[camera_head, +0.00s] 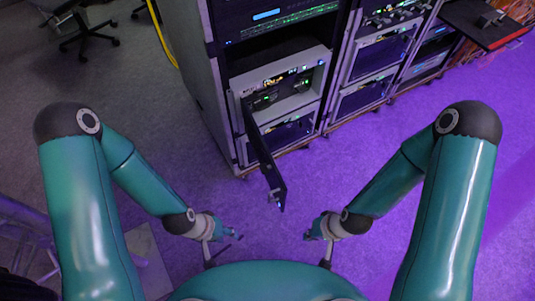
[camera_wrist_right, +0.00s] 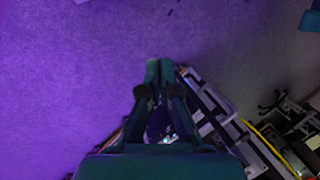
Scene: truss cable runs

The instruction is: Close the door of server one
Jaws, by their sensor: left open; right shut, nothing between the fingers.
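The open door (camera_head: 265,165) is a narrow dark panel. It swings out toward me from the lit compartment (camera_head: 290,78) of the leftmost server rack (camera_head: 219,95), with a small light near its free end. I take this rack to be server one; no label is readable. My left gripper (camera_head: 236,235) is open and empty, below and left of the door's free end, apart from it. My right gripper (camera_head: 309,235) is shut and empty, below and right of the door's free end, also apart. Its fingers show together in the right wrist view (camera_wrist_right: 159,70).
More racks (camera_head: 365,75) stand in a row to the right, with a dark shelf (camera_head: 487,22) at the far end. An office chair (camera_head: 85,32) and a yellow cable (camera_head: 162,38) are at back left. The floor around the door is clear.

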